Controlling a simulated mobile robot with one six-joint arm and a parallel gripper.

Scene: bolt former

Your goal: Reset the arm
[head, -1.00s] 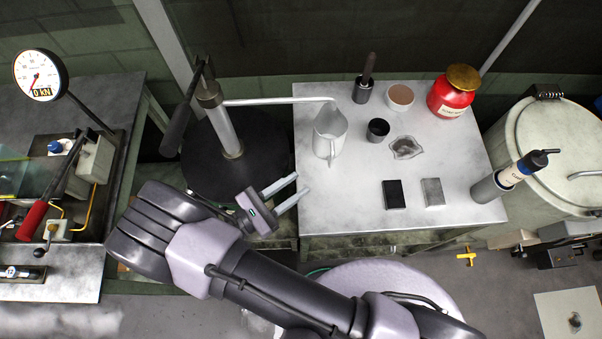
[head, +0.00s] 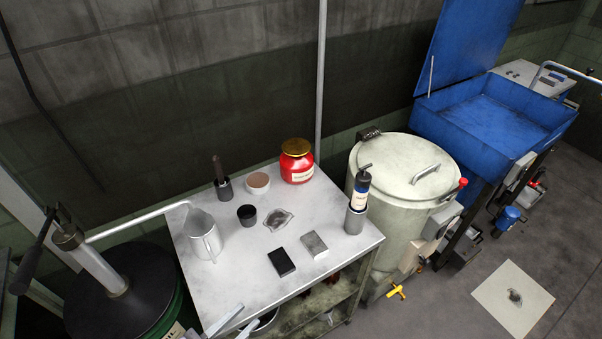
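My gripper (head: 238,325) shows only by its fingertips at the bottom edge of the head view, by the front left edge of the grey work table (head: 345,250). Its two pale fingers are apart with a gap between them, and nothing shows in the gap. The rest of my arm is out of the picture.
The table holds a white jug (head: 204,238), a black cup (head: 247,215), a red jar (head: 297,165), a black block (head: 281,262), a grey block (head: 314,245) and a tube in a holder (head: 356,215). A drum pump (head: 95,268) stands left; a lidded drum (head: 405,175) and blue washer (head: 490,115) stand right.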

